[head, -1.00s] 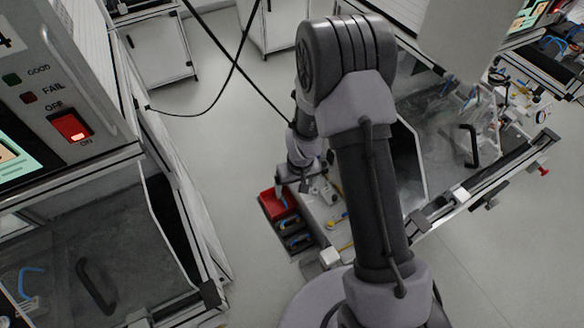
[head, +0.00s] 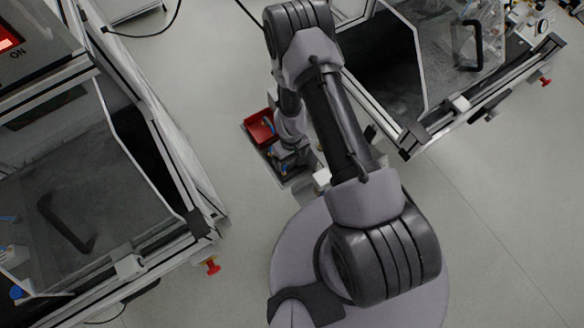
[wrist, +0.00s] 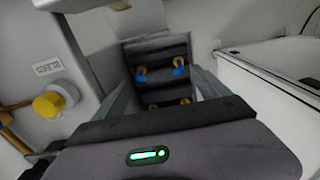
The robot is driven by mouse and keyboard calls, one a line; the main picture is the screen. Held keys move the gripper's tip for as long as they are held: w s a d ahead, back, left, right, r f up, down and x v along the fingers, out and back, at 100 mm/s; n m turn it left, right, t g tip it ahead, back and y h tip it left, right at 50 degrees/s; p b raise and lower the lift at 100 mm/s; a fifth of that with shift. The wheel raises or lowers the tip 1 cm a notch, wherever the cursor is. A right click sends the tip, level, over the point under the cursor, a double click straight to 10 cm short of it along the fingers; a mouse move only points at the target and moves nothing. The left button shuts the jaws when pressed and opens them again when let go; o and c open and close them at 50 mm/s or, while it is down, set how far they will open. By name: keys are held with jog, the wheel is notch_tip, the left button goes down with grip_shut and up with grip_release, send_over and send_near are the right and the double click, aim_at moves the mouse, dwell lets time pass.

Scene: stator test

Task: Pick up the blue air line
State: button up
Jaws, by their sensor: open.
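My gripper (wrist: 160,72) is open in the wrist view, its two grey fingers on either side of a dark divided tray (wrist: 160,45). Nothing is between the fingertips that I can make out as held. I cannot tell whether either is the blue air line. In the head view my wrist (head: 290,135) is low over the tray beside a red bin (head: 258,130), and it hides most of the tray. The fingertips are hidden there.
A yellow round knob (wrist: 48,104) on a pale surface is left of my gripper in the wrist view. A white box (wrist: 275,75) stands at right. In the head view, framed machine enclosures stand left (head: 190,215) and right (head: 425,140), with open floor between.

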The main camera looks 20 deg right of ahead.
aim_at(292, 167)
jog(key=f+b, duration=0.1)
jog(key=b, duration=0.1)
jog(key=f+b, duration=0.4)
jog(key=b, duration=0.1)
jog(key=shift+s+f, duration=0.2)
jog(key=shift+s, duration=0.15)
jog(key=shift+s+d+r, duration=0.1)
jog(key=shift+s+r, duration=0.1)
jog(key=shift+r, duration=0.1)
jog(key=shift+f, duration=0.15)
jog(key=c, duration=1)
jog(key=shift+o, duration=0.2)
